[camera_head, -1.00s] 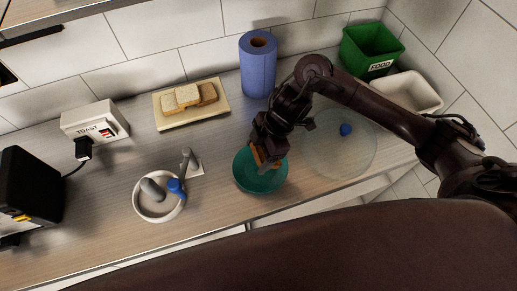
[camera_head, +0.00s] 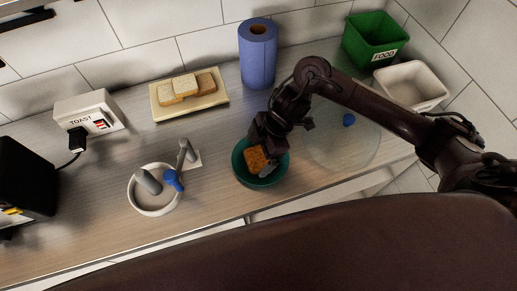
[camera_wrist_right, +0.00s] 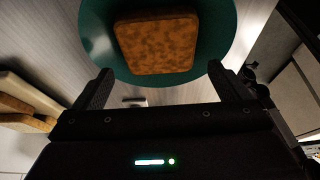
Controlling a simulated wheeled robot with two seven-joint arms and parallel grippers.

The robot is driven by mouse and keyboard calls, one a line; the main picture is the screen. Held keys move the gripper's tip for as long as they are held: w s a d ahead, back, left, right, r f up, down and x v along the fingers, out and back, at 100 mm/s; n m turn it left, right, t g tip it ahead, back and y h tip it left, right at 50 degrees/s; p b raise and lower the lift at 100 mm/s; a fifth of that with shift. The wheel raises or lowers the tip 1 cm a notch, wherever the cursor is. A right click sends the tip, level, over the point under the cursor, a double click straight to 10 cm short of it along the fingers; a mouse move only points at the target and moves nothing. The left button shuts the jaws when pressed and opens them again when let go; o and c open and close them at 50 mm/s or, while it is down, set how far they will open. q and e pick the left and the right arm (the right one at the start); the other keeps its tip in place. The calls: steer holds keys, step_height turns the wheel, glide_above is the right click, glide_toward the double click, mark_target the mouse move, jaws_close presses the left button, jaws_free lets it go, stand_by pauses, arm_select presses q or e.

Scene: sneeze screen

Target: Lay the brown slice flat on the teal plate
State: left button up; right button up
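The brown slice (camera_head: 256,159) lies on the teal plate (camera_head: 240,172), near its middle; it looks flat. In the right wrist view the slice (camera_wrist_right: 157,43) rests inside the rim of the plate (camera_wrist_right: 225,22), apart from the fingers. My right gripper (camera_wrist_right: 160,85) is open, one finger on each side, with nothing between them. In the head view the right gripper (camera_head: 268,145) is just above and behind the slice and hides part of the plate's far rim. My left gripper is not in view.
A board (camera_head: 216,102) with several bread slices stands at the back, beside a blue paper roll (camera_head: 258,60). A clear round cover with a blue knob (camera_head: 349,120) is right of the plate. A white bowl (camera_head: 154,208) with tools sits left. A green bin (camera_head: 371,45) stands at the back right.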

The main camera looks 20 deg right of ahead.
steer(key=v, duration=0.7)
steer(key=shift+r, duration=0.4)
steer(key=shift+d, duration=0.15)
stand_by(0.5)
